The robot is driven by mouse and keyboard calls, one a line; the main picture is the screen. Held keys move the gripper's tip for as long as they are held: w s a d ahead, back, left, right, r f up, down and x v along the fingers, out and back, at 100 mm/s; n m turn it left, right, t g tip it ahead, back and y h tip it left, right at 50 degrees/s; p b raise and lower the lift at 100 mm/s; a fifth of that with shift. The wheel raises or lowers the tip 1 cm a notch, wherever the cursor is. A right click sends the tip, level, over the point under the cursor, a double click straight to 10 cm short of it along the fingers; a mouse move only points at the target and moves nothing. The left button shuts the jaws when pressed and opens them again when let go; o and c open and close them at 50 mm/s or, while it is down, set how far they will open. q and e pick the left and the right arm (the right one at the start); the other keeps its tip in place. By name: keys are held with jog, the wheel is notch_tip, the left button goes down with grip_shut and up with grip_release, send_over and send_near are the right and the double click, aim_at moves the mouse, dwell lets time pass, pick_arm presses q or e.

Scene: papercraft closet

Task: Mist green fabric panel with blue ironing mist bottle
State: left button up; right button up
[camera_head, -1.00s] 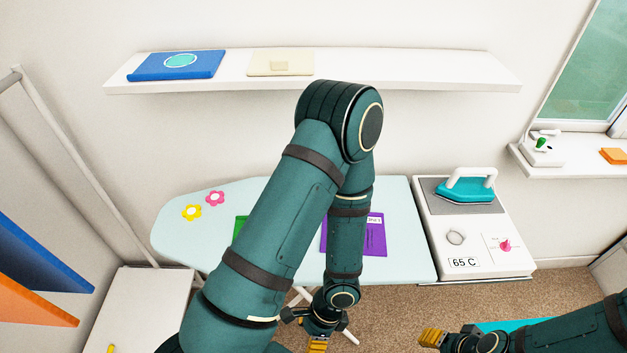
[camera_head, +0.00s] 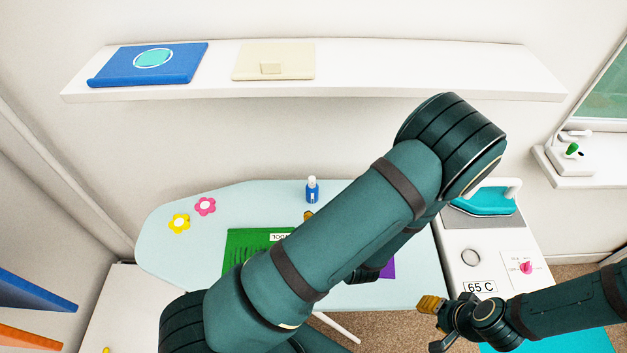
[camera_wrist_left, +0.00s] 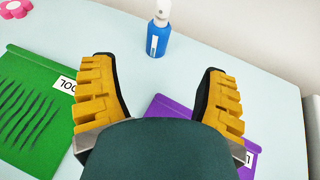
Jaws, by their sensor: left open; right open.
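The blue mist bottle (camera_head: 312,191) with a white cap stands upright at the back of the pale ironing board (camera_head: 250,198). The green fabric panel (camera_head: 238,248), with dark wavy creases and a white label, lies on the board, partly hidden by my left arm. In the left wrist view the bottle (camera_wrist_left: 158,32) stands ahead, beyond the fingertips, and the green panel (camera_wrist_left: 32,112) lies to the left. My left gripper (camera_wrist_left: 158,95) is open and empty above the board, mostly hidden in the head view. My right gripper (camera_head: 436,322) is open and empty in front of the iron's stand.
A purple panel (camera_wrist_left: 175,110) lies right of the green one. A teal iron (camera_head: 482,203) rests on a stand reading 65 C (camera_head: 480,287). Pink (camera_head: 205,206) and yellow (camera_head: 179,223) flowers lie at the board's left. A wall shelf (camera_head: 400,75) holds blue and cream folded items.

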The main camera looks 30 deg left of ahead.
aim_at(314, 193)
pick_arm(q)
jog(key=x, duration=1.3)
jog(key=shift+a+f+p, duration=0.25)
jog(key=shift+p, duration=0.05)
jog(key=c, duration=1.3)
